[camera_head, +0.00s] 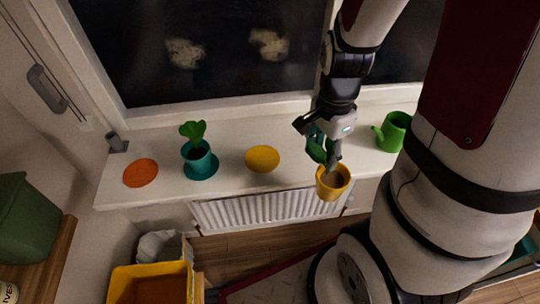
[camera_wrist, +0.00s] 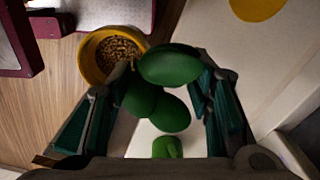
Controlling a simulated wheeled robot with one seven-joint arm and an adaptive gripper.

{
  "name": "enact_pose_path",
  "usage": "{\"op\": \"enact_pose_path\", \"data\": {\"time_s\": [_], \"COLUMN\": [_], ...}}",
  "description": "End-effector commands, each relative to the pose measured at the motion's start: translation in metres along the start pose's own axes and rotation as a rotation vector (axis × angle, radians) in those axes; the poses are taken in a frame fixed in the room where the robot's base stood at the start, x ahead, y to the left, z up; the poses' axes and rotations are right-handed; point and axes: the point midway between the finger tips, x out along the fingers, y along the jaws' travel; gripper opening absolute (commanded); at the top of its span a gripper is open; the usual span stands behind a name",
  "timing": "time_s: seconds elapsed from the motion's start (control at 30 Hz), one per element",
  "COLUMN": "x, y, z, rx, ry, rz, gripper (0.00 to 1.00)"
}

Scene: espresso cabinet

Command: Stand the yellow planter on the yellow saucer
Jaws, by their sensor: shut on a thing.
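The yellow planter (camera_head: 328,191), with brown soil and dark green leaves (camera_head: 318,149), hangs from my gripper (camera_head: 333,160) in front of the sill edge, looking roughly upright. In the wrist view, the planter (camera_wrist: 91,68) is at upper left, and its leaves (camera_wrist: 170,64) spread between the fingers of my gripper (camera_wrist: 158,78). My gripper is shut on the planter; leaves partly hide the contact. The yellow saucer (camera_head: 262,158) lies empty on the sill, left of and behind the planter. It also shows at the top right of the wrist view (camera_wrist: 257,8).
On the sill (camera_head: 230,178), a teal planter (camera_head: 197,162) stands on a teal saucer (camera_head: 202,173) left of the yellow saucer. An orange saucer (camera_head: 140,173) lies farther left. A green watering can (camera_head: 393,132) stands at right. A radiator (camera_head: 265,211) is below. The window is behind.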

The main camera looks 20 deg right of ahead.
Motion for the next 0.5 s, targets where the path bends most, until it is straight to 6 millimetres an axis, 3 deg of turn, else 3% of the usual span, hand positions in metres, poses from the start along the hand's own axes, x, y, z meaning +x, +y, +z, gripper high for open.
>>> {"op": "enact_pose_path", "data": {"time_s": [0.3, 0.5], "x": [-0.005, -0.008], "y": [-0.010, -0.010], "z": [0.080, 0.113], "rx": [-0.811, -1.129], "ry": [0.003, 0.002], "rz": [0.004, -0.006], "gripper": [0.00, 0.00]}}
